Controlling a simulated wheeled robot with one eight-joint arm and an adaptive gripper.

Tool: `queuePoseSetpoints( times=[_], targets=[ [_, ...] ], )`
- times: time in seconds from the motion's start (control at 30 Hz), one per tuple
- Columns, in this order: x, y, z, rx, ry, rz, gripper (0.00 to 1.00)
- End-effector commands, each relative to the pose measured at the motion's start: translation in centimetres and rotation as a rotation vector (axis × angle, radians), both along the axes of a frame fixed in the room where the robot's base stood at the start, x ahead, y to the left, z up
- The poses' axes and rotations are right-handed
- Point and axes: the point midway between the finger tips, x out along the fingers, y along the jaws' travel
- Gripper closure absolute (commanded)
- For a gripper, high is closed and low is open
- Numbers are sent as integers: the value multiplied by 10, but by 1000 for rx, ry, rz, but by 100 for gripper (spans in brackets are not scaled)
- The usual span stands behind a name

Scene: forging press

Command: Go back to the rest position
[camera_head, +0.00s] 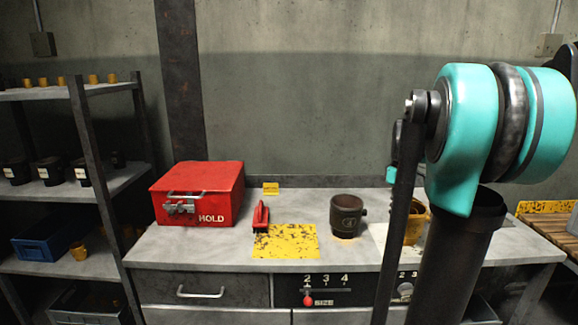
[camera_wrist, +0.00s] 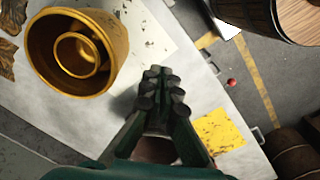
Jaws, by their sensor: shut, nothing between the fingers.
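My gripper (camera_wrist: 160,85) points down over the grey workbench in the wrist view. Its dark fingers are together with nothing between them. A yellow pot (camera_wrist: 112,28) with a smaller yellow ring inside lies up and left of the fingertips, apart from them. In the head view my arm crosses the right side of the bench, and my fingers cannot be made out there. The yellow pot (camera_head: 414,228) is partly hidden behind my arm in that view.
A red HOLD box (camera_head: 225,190), a red-handled tool (camera_head: 261,216), a yellow patch (camera_head: 285,241) and a dark mug-like vessel (camera_head: 346,215) are on the workbench (camera_head: 200,249). A shelf rack (camera_head: 84,135) stands at left. The bench's front edge carries drawers and a red size knob (camera_head: 308,300).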

Motion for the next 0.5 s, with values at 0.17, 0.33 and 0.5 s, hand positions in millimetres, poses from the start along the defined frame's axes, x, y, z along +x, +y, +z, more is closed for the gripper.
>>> queuePoseSetpoints(
  times=[0.17, 0.33, 0.5],
  targets=[
    [-12, 17, -18, -5, -32, -57, 100],
    [-30, 38, -42, -7, -76, -138, 100],
    [-59, 67, -77, 2, -141, -253, 100]
  ],
)
